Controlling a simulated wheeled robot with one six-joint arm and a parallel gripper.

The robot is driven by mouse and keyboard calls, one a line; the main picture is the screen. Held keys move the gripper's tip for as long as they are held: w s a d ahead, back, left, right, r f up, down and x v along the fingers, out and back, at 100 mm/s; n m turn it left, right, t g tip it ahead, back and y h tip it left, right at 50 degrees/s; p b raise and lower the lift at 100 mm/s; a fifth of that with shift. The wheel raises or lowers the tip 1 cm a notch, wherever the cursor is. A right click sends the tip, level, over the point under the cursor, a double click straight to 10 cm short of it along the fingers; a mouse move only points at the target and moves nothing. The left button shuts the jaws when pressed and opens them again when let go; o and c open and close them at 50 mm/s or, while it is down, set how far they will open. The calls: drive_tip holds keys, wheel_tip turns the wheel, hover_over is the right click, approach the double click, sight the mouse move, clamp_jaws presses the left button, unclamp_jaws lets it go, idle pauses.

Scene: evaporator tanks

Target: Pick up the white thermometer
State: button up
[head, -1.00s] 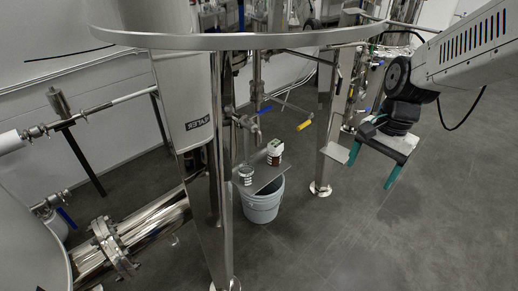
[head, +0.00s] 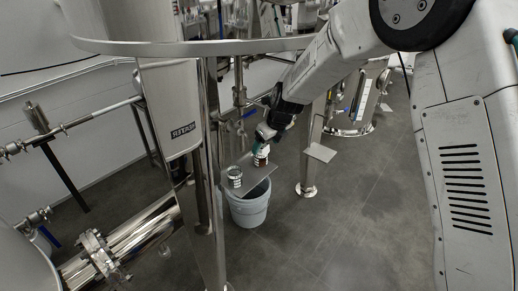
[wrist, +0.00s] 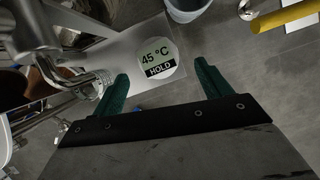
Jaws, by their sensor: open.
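The white thermometer (head: 261,159) is a small upright cylinder with a white and brown side, standing on a small metal shelf (head: 251,181). In the wrist view its round white top (wrist: 157,50) reads "45 °C HOLD". My gripper (head: 263,146) is open just above it in the head view and hides part of it. In the wrist view my gripper (wrist: 162,73) has its two green fingers spread, one to each side of the display and a little short of it. Nothing is between the fingers' pads that I can see gripped.
A grey bucket (head: 250,209) is below. A steel leg (head: 308,170) stands to the right, and a tank ring (head: 180,47) passes overhead. A yellow handle (wrist: 285,17) shows in the wrist view.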

sight(263, 147)
drive_tip(key=x, duration=0.5)
drive_tip(key=shift+w+a+f, duration=0.25)
drive_tip(key=shift+w+a, duration=0.05)
drive_tip(key=c, duration=1.1)
drive_tip(key=shift+c, duration=0.2)
drive_tip(key=shift+s+r, duration=0.2)
drive_tip(key=shift+r, duration=0.25)
wheel_tip(263, 147, up, 7)
drive_tip(key=shift+f, duration=0.15)
drive_tip(key=s+d, duration=0.2)
drive_tip(key=s, duration=0.7)
drive_tip(key=s+d, duration=0.3)
drive_tip(key=s, duration=0.7)
drive_tip(key=shift+f, duration=0.4)
